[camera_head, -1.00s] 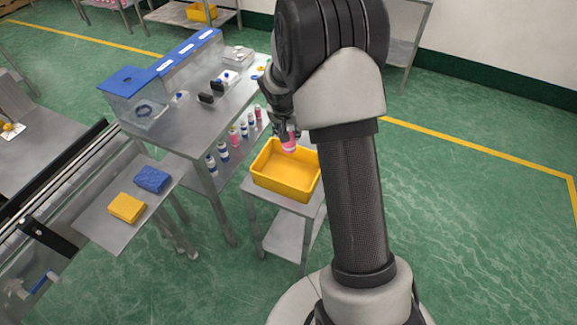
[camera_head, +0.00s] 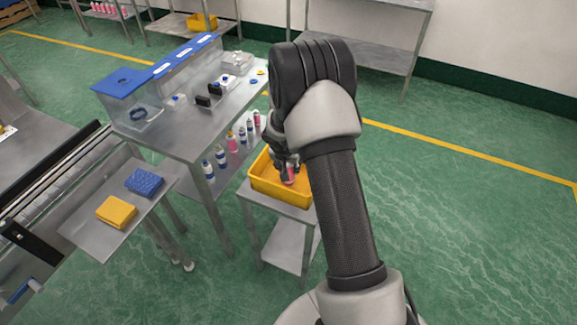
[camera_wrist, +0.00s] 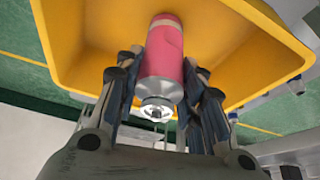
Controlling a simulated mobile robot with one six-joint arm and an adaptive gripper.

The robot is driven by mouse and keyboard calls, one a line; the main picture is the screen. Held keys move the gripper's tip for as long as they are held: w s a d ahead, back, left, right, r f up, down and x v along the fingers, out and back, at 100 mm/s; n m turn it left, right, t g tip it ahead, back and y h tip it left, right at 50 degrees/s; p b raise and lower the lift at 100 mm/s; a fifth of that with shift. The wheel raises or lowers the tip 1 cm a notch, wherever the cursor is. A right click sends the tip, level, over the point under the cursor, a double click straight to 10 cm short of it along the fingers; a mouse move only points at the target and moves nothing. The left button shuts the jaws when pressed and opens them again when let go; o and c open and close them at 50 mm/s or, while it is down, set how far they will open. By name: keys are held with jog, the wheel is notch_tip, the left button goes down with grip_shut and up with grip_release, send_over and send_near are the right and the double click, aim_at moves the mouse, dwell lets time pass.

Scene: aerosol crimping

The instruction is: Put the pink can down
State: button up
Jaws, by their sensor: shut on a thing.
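The pink can (camera_head: 290,174) is in my gripper (camera_head: 287,160), low in the yellow tray (camera_head: 266,184) in the head view. In the wrist view the pink can (camera_wrist: 162,58) lies between the two fingers of my gripper (camera_wrist: 162,90), with its metal valve end towards the camera. The yellow tray (camera_wrist: 85,62) fills the background there. I cannot tell whether the can touches the tray floor. No other can shows inside the tray.
The tray stands on a small metal cart (camera_head: 290,211). Left of it, a steel table (camera_head: 185,135) has several pink and blue-white cans (camera_head: 232,141) on its lower shelf. A side shelf holds a blue sponge (camera_head: 144,182) and a yellow sponge (camera_head: 116,211).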

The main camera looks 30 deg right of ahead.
jog(key=shift+f+b, duration=0.2)
jog(key=shift+b, duration=0.15)
jog(key=o, duration=1)
jog(key=shift+r, duration=0.1)
jog(key=shift+r, duration=0.1)
